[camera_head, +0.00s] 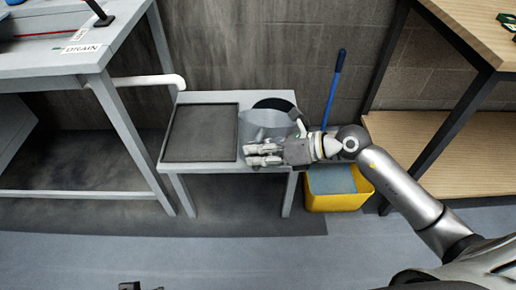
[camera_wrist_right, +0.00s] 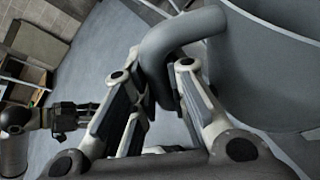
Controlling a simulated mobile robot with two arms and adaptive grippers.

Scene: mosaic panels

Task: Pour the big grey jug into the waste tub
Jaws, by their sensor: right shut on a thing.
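The big grey jug (camera_head: 262,124) is over the right part of a low grey table (camera_head: 222,168). My right gripper (camera_head: 262,155) is in front of it in the head view. In the right wrist view my right gripper (camera_wrist_right: 165,100) is shut on the jug's thick curved handle (camera_wrist_right: 165,45), and the jug's wall (camera_wrist_right: 265,75) fills the right side. The jug's contents are hidden. A dark round shape (camera_head: 273,103) shows just behind the jug; I cannot tell if it is a separate tub. Only small dark tips, probably my left gripper (camera_head: 140,286), show at the bottom edge.
A dark shallow tray (camera_head: 202,132) lies on the low table's left half. A yellow tub (camera_head: 335,201) with a grey-blue top stands on the floor at right, a blue handle (camera_head: 334,88) behind it. A bench (camera_head: 70,60) labelled DRAIN stands left, wooden shelves (camera_head: 440,150) right.

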